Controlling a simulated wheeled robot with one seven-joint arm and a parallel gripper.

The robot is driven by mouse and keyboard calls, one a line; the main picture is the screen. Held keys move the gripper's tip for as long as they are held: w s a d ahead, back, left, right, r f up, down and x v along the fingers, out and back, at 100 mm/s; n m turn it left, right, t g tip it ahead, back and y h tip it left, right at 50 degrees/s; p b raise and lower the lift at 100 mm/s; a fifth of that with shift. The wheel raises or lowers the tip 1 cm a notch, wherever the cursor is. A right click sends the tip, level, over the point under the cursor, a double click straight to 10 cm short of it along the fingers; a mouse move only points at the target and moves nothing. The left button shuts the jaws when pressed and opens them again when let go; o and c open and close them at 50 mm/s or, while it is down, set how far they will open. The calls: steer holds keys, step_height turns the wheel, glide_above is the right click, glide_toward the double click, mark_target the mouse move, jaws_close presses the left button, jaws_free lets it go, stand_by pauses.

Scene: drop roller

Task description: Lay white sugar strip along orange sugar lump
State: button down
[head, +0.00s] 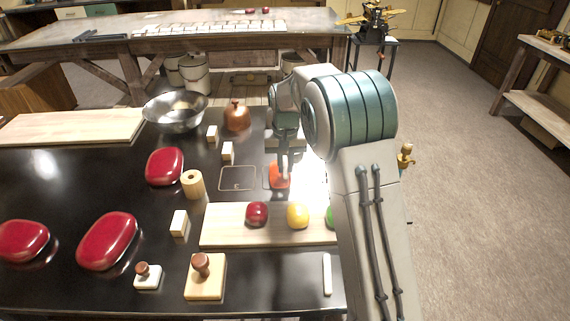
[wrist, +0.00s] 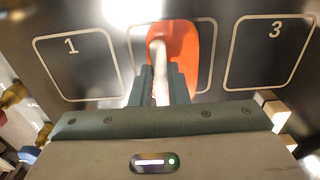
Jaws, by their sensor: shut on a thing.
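The orange sugar lump (head: 279,180) sits on the dark table inside a pale outlined square; it also shows in the wrist view (wrist: 186,38). My gripper (wrist: 161,85) is above the lump and shut on a white sugar strip (wrist: 160,58). The strip points lengthwise away from between the fingers and overlaps the orange lump in the wrist view. I cannot tell whether it touches the lump. In the head view my gripper (head: 284,168) hides the held strip and part of the lump.
A board (head: 225,229) with red (head: 257,213), yellow (head: 298,215) and green lumps lies in front. Another white strip (head: 327,274) lies near the table's front edge. A copper pot (head: 237,117) and steel bowl (head: 174,112) stand behind. Outlined squares 1 (wrist: 76,65) and 3 (wrist: 268,55) are empty.

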steer(key=shift+f, duration=0.35)
steer(key=shift+f, duration=0.2)
steer(key=c, duration=1.4)
jaws_free()
steer(key=shift+r, duration=0.1)
